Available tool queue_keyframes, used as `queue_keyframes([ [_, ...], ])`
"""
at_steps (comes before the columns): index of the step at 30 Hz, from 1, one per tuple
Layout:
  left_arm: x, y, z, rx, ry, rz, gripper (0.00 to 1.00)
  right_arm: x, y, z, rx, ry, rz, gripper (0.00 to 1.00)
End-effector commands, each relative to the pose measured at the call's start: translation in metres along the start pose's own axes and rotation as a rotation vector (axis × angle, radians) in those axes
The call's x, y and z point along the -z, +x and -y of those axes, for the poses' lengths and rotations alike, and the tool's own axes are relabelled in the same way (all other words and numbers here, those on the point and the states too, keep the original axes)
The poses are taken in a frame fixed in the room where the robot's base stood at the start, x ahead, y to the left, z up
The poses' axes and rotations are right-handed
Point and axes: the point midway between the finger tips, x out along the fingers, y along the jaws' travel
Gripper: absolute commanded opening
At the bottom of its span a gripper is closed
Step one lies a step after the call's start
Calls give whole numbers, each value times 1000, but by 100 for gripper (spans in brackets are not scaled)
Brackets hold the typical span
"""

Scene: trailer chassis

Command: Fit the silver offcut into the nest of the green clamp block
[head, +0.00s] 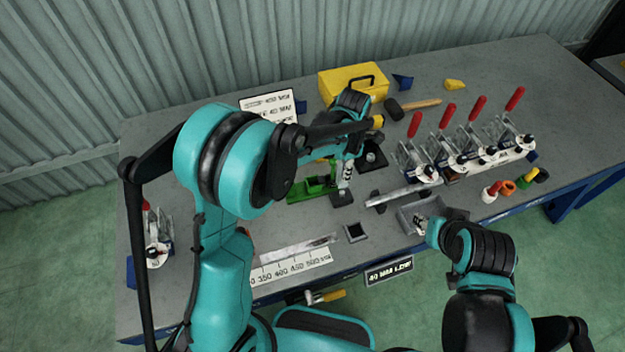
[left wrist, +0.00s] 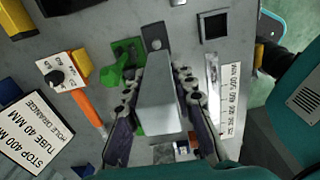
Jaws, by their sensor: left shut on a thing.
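My left gripper (head: 345,172) is shut on the silver offcut (left wrist: 158,95), which lies between both fingers in the left wrist view (left wrist: 157,75). In the head view the offcut is a small bright piece below the gripper, largely hidden. The green clamp block (head: 308,190) is on the bench just left of the gripper. It also shows in the left wrist view (left wrist: 117,78), partly covered by the fingers and the offcut; its nest is not clear. I cannot tell whether the offcut touches it. My right gripper (head: 432,228) is over a grey tray; its fingers are unclear.
The grey tray (head: 408,222) is at the front edge. A ruler strip (head: 290,266) with a metal bar lies at front left. Several red-handled clamps (head: 446,150) stand to the right.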

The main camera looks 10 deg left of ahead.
Motion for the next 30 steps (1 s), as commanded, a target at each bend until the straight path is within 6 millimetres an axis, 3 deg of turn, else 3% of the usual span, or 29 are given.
queue_keyframes([
  [6,38,35,-40,0,-7,0,0,-8,11,0,0,0,0,40],
  [12,62,56,-67,0,-3,0,0,-12,16,0,0,0,0,40],
  [19,69,67,-75,0,0,0,0,-13,18,0,0,0,0,40],
  [26,69,100,-74,0,0,0,0,-19,26,0,0,0,0,40],
  [30,69,101,-74,0,0,0,0,-18,26,0,0,0,0,40],
])
